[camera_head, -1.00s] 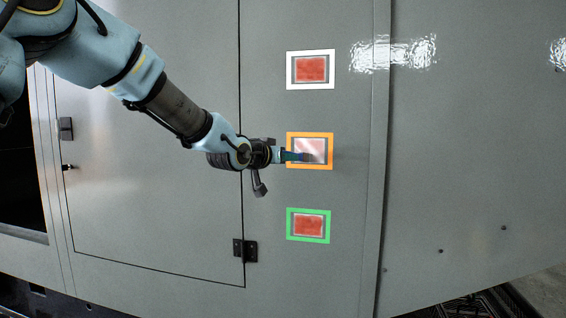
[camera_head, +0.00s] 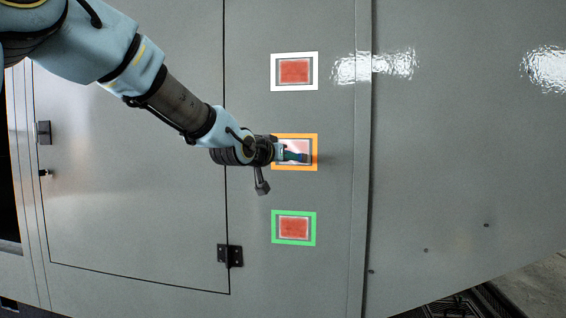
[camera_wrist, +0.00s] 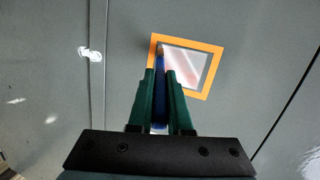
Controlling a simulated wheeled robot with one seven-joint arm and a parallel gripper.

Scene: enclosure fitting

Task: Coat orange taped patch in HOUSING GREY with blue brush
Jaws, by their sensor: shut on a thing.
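The orange taped patch (camera_head: 314,152) is a square orange frame on the grey enclosure wall, between a white-framed patch above and a green-framed one below. Inside it the surface is pale whitish with faint pink streaks; it also shows in the wrist view (camera_wrist: 207,93). My gripper (camera_head: 284,153) is at the patch's left side in the head view. In the wrist view its green fingers (camera_wrist: 163,85) are shut on the blue brush (camera_wrist: 158,100). The brush points at the patch's upper left corner there; its tip looks at or very near the surface, and contact cannot be told.
The white-taped patch (camera_head: 294,56) and green-taped patch (camera_head: 315,228) both hold red areas. A door with a black hinge (camera_head: 230,256) lies left of the patches. A vertical seam (camera_head: 364,180) runs to their right. The wall around the patches is flat and clear.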

